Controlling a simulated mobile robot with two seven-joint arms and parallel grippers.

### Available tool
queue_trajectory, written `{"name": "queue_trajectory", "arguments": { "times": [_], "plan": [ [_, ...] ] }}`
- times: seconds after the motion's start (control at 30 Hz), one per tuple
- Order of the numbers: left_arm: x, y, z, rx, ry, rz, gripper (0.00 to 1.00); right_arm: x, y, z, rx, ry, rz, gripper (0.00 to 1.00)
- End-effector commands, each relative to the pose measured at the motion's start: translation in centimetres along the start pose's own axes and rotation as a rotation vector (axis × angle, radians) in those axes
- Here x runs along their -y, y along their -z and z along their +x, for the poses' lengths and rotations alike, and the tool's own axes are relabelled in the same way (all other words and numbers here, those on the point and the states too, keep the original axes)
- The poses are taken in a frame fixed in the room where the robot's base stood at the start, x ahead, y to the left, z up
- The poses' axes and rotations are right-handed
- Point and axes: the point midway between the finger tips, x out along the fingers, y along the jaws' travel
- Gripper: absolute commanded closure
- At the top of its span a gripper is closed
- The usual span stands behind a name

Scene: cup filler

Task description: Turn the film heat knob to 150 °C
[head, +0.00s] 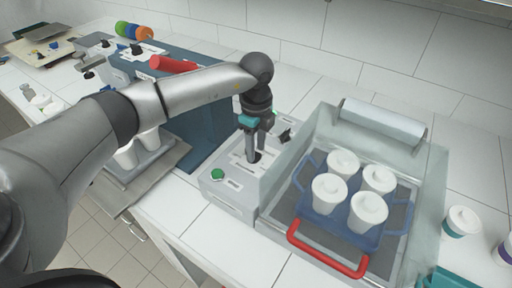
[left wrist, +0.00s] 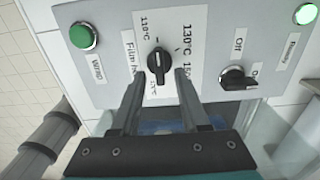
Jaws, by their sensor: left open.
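My left gripper (head: 255,152) is open and reaches down over the grey control panel (head: 232,193) of the wrapping machine. In the left wrist view, its two fingertips (left wrist: 160,74) stand on either side of the black film heat knob (left wrist: 158,68), with gaps between them and the knob. The knob sits on a white dial plate marked 110 °C at the left, 130 °C above and a partly covered 150 at the right. In the head view the fingers largely hide this knob. My right gripper is not in view.
A second black knob (left wrist: 236,78) marked Off is to the right. A green Wrap button (left wrist: 83,36) and a lit green Ready lamp (left wrist: 306,14) flank the dial. A clear-walled chamber holds a blue tray (head: 324,208) with several lidded cups, beside a red handle (head: 328,252).

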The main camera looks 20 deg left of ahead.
Motion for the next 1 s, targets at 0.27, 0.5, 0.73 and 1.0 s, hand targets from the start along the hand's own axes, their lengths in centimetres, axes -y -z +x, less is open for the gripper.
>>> {"name": "queue_trajectory", "arguments": {
  "times": [0.27,0.5,0.73,1.0],
  "plan": [
    [0.01,-0.01,0.45,0.000,0.001,0.000,0.55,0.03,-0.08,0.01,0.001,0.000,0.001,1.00],
    [0.01,-0.01,0.42,0.000,0.000,0.000,0.74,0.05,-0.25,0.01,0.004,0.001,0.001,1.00],
    [0.01,-0.01,0.40,0.000,0.001,0.000,1.00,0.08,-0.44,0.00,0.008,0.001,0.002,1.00],
    [0.02,-0.02,0.38,0.000,0.001,0.000,1.00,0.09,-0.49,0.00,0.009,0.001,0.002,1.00]
  ]
}}
